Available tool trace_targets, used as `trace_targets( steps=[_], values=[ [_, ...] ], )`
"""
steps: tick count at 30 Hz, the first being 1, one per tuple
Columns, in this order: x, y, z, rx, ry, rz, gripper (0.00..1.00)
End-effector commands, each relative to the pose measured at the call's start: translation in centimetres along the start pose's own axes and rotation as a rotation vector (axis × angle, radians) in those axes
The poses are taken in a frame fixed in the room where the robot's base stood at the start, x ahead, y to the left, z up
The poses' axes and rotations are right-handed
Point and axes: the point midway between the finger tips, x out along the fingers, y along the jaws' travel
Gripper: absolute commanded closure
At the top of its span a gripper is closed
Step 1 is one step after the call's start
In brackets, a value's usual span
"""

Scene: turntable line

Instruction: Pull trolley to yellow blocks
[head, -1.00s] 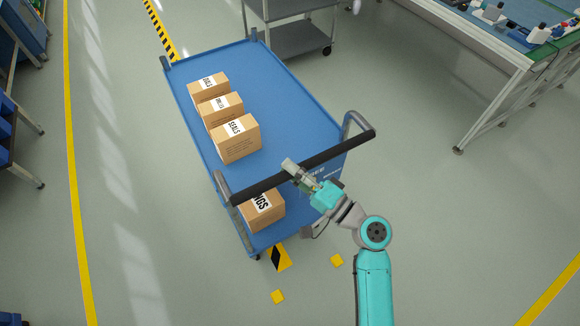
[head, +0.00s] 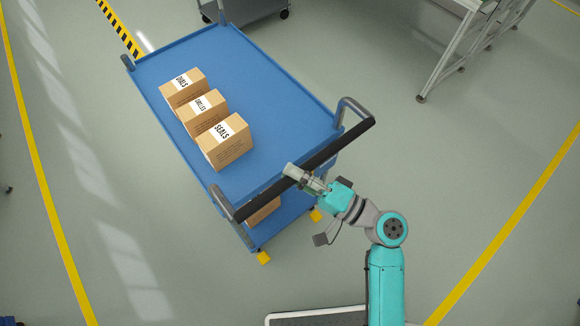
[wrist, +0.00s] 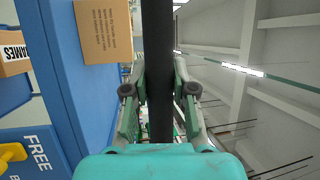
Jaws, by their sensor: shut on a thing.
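The blue trolley (head: 265,72) stands in the middle of the head view, with a black push handle (head: 327,152) on grey posts at its near end. My gripper (head: 294,172) is shut on the handle bar, left of its middle. In the wrist view the black bar (wrist: 157,70) runs between my two fingers. Of the yellow blocks, one (head: 263,258) shows at the trolley's near left corner and another (head: 316,215) at its near edge, right of the first. The trolley partly hides the second one.
Several cartons, one marked SEALS (head: 225,142), stand on the trolley's top deck. Another carton (head: 263,211) sits on the lower deck. A grey cart (head: 245,10) and a workbench frame (head: 455,50) stand behind. Yellow floor lines (head: 40,170) run on both sides. A grey-topped platform (head: 320,318) lies at the bottom edge.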

Motion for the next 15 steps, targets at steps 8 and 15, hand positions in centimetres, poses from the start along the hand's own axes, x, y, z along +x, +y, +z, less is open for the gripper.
trace_targets(
  steps=[8, 15],
  values=[
    [-0.23, 0.12, 0.22, 0.005, -0.002, 0.002, 1.00],
    [-0.20, 0.09, 0.18, 0.004, -0.002, 0.001, 0.48]
  ],
)
